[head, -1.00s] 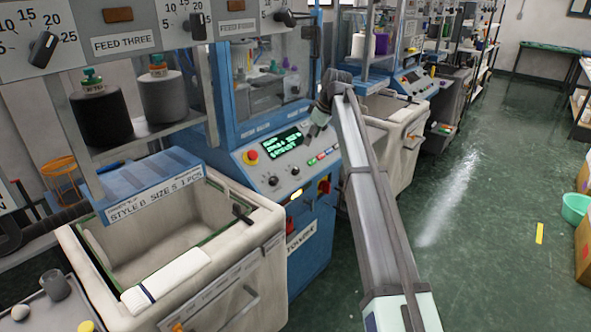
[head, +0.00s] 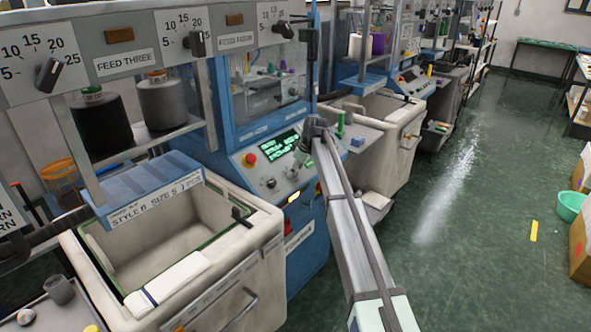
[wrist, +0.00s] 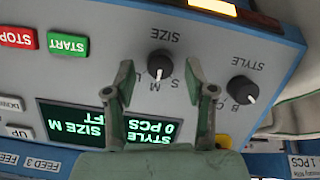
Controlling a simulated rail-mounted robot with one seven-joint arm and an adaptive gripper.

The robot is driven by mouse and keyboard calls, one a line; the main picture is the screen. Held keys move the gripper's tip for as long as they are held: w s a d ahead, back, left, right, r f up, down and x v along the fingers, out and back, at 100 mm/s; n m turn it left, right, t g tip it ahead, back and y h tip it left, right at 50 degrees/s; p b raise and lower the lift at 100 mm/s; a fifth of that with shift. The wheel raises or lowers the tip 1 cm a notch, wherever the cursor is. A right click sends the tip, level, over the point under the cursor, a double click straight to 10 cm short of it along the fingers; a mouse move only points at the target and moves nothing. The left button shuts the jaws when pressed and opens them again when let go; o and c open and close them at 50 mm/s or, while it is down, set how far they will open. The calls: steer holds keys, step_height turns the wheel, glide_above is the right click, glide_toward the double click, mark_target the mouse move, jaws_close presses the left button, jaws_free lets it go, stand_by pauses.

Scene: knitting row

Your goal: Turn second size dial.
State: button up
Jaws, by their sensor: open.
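In the wrist view the blue-grey panel shows upside down. A black dial (wrist: 160,64) labelled SIZE has a white pointer toward the M mark. A similar STYLE dial (wrist: 242,89) is to its right. A green-lit screen (wrist: 85,120) reads SIZE M and 0 PCS. My gripper (wrist: 158,72) is open and empty, its two fingers on either side of the SIZE dial in the picture; I cannot tell how near they are in depth. In the head view my gripper (head: 304,148) is over the panel and hides the SIZE dial; the STYLE dial (head: 271,184) shows.
Red STOP (wrist: 18,38) and green START (wrist: 68,45) buttons lie left of the dials in the wrist view. A red-and-yellow knob (head: 249,159) is on the panel. A cream bin (head: 240,240) stands in front. The green floor (head: 450,250) at right is open.

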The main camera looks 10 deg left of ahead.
steer(key=shift+w+a+f, duration=0.15)
steer(key=shift+f, duration=0.45)
jaws_close()
steer(key=shift+m, duration=0.3)
steer(key=m+g, duration=0.1)
steer(key=m, duration=0.3)
steer(key=shift+w+y, duration=0.1)
steer(key=shift+y, duration=0.3)
steer(key=shift+m+g+y, duration=0.3)
steer(key=shift+m+y, duration=0.2)
steer(key=shift+m, duration=1.3)
